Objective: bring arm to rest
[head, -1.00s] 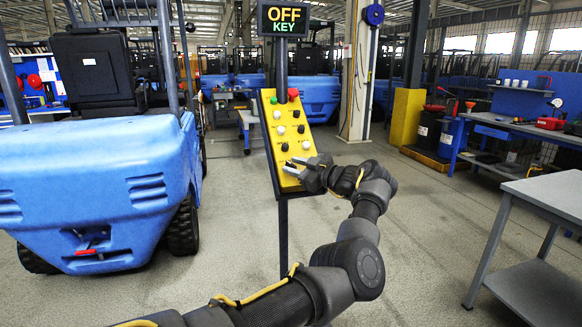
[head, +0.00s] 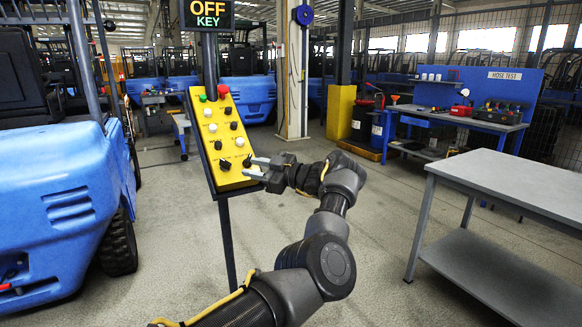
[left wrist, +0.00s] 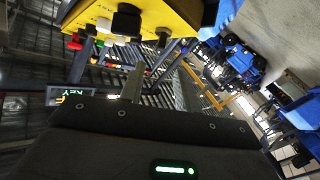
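My left gripper (head: 249,167) is at the lower right edge of a sloping yellow control panel (head: 205,143). Its two light grey fingers are apart with nothing between them. In the head view the fingertips overlap the panel's edge near a black knob (head: 225,165); I cannot tell if they touch. In the left wrist view one finger (left wrist: 133,84) shows below the panel (left wrist: 170,14), with a gap between them. A sign (head: 207,14) above the panel reads "OFF KEY". My right gripper is in neither view.
A blue forklift (head: 65,195) stands at the left. A grey table (head: 510,175) stands at the right front, and a blue workbench (head: 460,122) with tools is behind it. A yellow post (head: 340,112) stands farther back. The floor between panel and table is clear.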

